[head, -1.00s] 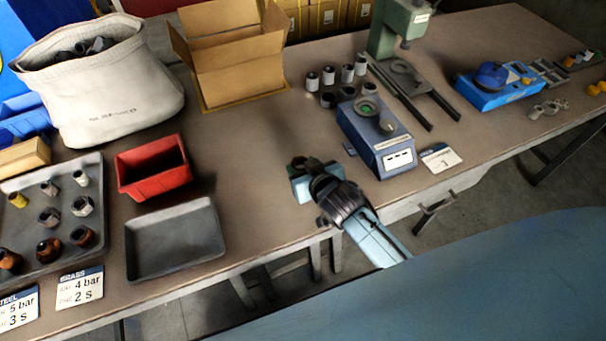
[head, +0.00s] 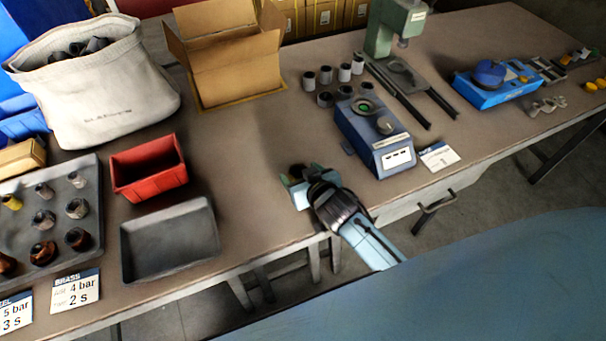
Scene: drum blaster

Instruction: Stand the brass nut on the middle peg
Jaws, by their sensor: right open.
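My right gripper (head: 307,180) is open above the front part of the table, left of the blue-grey device. A small dark brownish round thing (head: 297,171) shows at its fingertips; I cannot tell whether it is a nut, or whether it touches the fingers. A grey tray (head: 60,206) at the left edge holds several upright pieces: silvery ones, a yellowish one (head: 12,202) and copper-brown nuts (head: 78,238). I cannot tell for sure which is the brass nut, and no middle peg is clearly recognisable. My left gripper is not in view.
An empty dark tray (head: 170,240) and a red bin (head: 148,168) stand left of my gripper. A card marked BRASS (head: 76,291) lies at the front edge. The blue-grey device (head: 373,137), a green press (head: 385,30) and an open carton (head: 232,60) stand farther back. The table's middle is clear.

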